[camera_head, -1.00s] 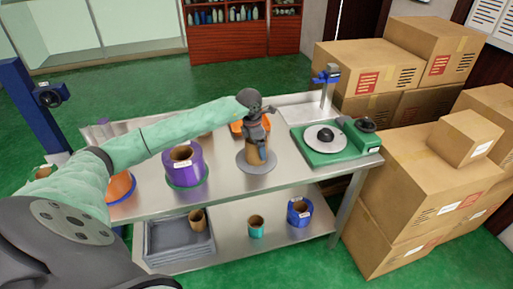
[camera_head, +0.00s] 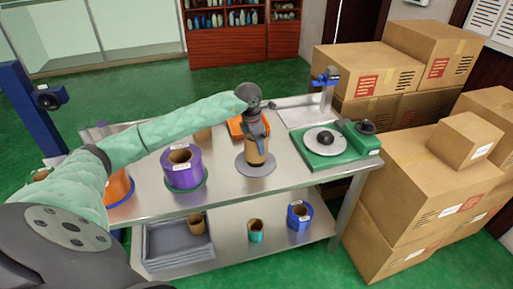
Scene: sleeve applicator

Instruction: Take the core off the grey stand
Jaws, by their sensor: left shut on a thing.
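The brown cardboard core (camera_head: 257,152) is upright over the round grey stand (camera_head: 245,168) near the middle of the tabletop. My left gripper (camera_head: 256,134) comes down from above and is shut on the core's upper part, hiding its rim. A dark part shows between the core's lower end and the grey disc, so the core appears a little above the disc. Whether it is clear of the stand's post I cannot tell. My right gripper is not in view.
A purple roll (camera_head: 182,170) stands left of the stand. An orange tray (camera_head: 236,127) lies behind it, and a green machine with a round plate (camera_head: 325,140) stands to the right. The lower shelf (camera_head: 277,238) holds a grey tray and small rolls. Cardboard boxes (camera_head: 430,170) are stacked at right.

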